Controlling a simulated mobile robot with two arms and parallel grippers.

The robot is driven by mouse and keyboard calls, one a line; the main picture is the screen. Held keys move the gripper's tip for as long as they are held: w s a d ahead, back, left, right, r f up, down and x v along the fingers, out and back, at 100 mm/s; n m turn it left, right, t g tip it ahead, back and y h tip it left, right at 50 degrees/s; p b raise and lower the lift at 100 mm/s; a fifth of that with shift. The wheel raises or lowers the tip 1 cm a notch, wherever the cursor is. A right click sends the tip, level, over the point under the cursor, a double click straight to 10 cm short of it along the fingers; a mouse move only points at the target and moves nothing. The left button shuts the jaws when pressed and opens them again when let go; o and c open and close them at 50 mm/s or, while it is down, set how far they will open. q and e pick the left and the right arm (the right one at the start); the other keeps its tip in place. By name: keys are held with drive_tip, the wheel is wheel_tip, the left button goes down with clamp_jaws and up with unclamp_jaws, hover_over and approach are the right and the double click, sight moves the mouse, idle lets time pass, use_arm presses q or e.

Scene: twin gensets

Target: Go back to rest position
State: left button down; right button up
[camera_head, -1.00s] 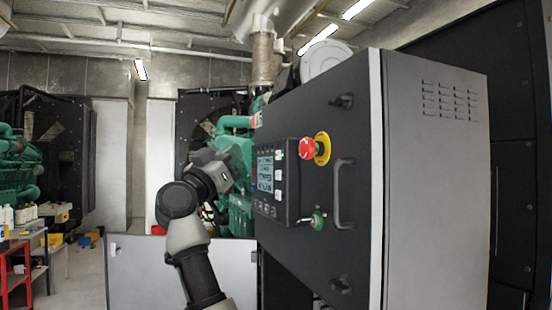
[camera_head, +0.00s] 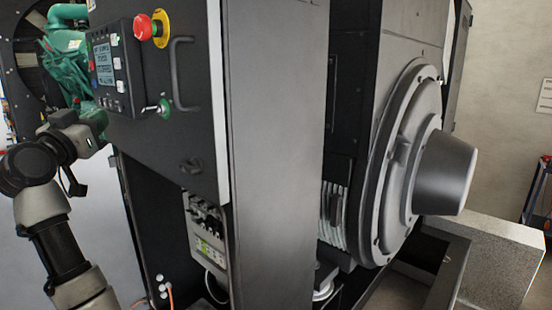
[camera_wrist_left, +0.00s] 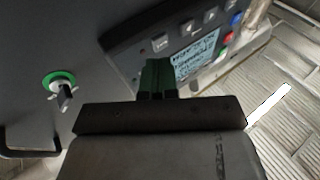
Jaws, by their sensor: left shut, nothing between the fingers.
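My left gripper (camera_head: 96,118) is at the left of the head view, beside the front of the genset control cabinet (camera_head: 270,130). In the left wrist view its dark green fingers (camera_wrist_left: 157,72) are together with nothing between them. They point toward the control panel (camera_wrist_left: 195,52), and whether they touch it I cannot tell. The panel also shows in the head view (camera_head: 112,70), with a lit screen. A key switch with a green ring (camera_wrist_left: 60,82) is left of the fingers in the wrist view. My right gripper is not in view.
A red emergency stop (camera_head: 145,27) and a black handle (camera_head: 183,75) stick out from the cabinet door. A large round housing with a grey cone (camera_head: 445,175) juts out at the right. Green engine parts (camera_head: 68,65) are behind the panel at the left.

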use_arm(q)
drive_tip(key=s+d+f+g+y, duration=0.1)
drive_tip(key=s+d+f+g, duration=0.2)
drive_tip(key=f, duration=0.9)
drive_tip(key=s+d+f+g, duration=0.3)
drive_tip(key=f, duration=0.9)
drive_tip(key=s+d+f+g+y, duration=0.1)
drive_tip(key=s+d+f+g, duration=0.25)
drive_tip(key=f, duration=0.85)
drive_tip(key=s+d+f+g, duration=0.25)
drive_tip(key=s+f, duration=0.25)
drive_tip(key=s, duration=0.4)
drive_tip(key=s+d+f+g, duration=0.1)
drive_tip(key=s+f+g, duration=0.2)
drive_tip(key=s+f, duration=0.5)
drive_tip(key=s+d+f+g, duration=0.2)
drive_tip(key=s+f, duration=0.1)
drive_tip(key=s, duration=0.8)
wheel_tip(320, 180, down, 26)
drive_tip(key=g, duration=0.2)
drive_tip(key=s+a+f+y, duration=0.1)
drive_tip(key=s+a+f, duration=0.1)
drive_tip(key=s+f, duration=1.4)
drive_tip(key=shift+s+a+g, duration=0.25)
drive_tip(key=shift+s+g, duration=0.15)
drive_tip(key=shift+s, duration=0.1)
